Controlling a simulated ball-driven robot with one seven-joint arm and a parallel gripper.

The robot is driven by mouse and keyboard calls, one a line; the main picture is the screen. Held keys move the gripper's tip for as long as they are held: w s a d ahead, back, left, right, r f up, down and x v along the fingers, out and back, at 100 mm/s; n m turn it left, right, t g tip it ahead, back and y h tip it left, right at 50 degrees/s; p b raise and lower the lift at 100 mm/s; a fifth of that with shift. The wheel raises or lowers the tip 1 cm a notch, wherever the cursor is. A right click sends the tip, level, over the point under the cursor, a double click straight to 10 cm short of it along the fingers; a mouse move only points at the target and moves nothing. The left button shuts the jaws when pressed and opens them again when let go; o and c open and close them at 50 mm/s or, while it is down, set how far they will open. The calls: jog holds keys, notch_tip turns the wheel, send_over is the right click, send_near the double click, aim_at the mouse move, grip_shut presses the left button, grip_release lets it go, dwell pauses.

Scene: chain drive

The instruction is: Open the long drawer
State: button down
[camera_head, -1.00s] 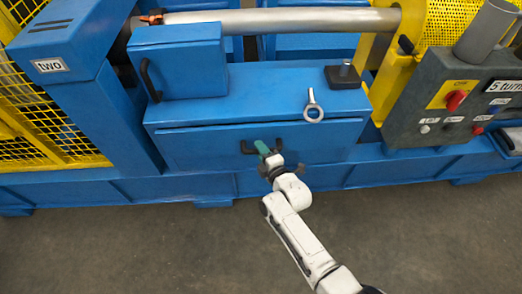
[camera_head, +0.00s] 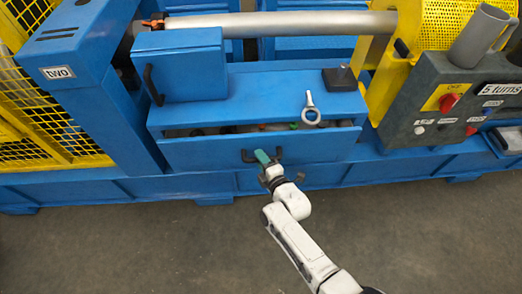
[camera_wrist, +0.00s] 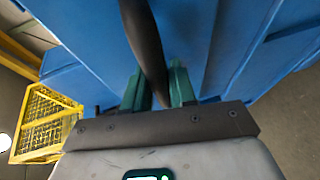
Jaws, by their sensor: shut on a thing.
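The long drawer (camera_head: 210,152) is a wide blue front below the blue cabinet top. It stands partly pulled out, and a narrow gap along its top edge shows dark and greenish things inside, too small to tell. Its black handle (camera_head: 247,156) is at the middle of the front. My gripper (camera_head: 266,160) has green fingers and is at this handle. In the wrist view, the dark handle bar (camera_wrist: 144,38) runs between the two green fingers (camera_wrist: 160,88), and my gripper is shut on it.
A smaller blue box with a black handle (camera_head: 152,86) sits above left. A ring-ended metal tool (camera_head: 311,108) and a black block (camera_head: 340,78) rest on the cabinet top. A grey control panel (camera_head: 440,110) stands at right. The floor (camera_head: 130,245) in front is clear.

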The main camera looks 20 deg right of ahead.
jog(key=s+a+p, duration=0.3)
jog(key=s+p, duration=0.5)
jog(key=s, duration=0.3)
jog(key=shift+a, duration=0.4)
jog(key=shift+f, duration=0.1)
jog(key=c, duration=1)
grip_release()
jog(key=shift+d, duration=0.1)
jog(key=s+p, duration=0.1)
jog(key=s, duration=0.2)
jog(key=s+r+p, duration=0.1)
jog(key=s, duration=0.3)
jog(key=s+d+r, duration=0.1)
jog(key=s, duration=0.2)
jog(key=shift+s+p, duration=0.25)
jog(key=shift+p, duration=0.15)
jog(key=shift+a, duration=0.1)
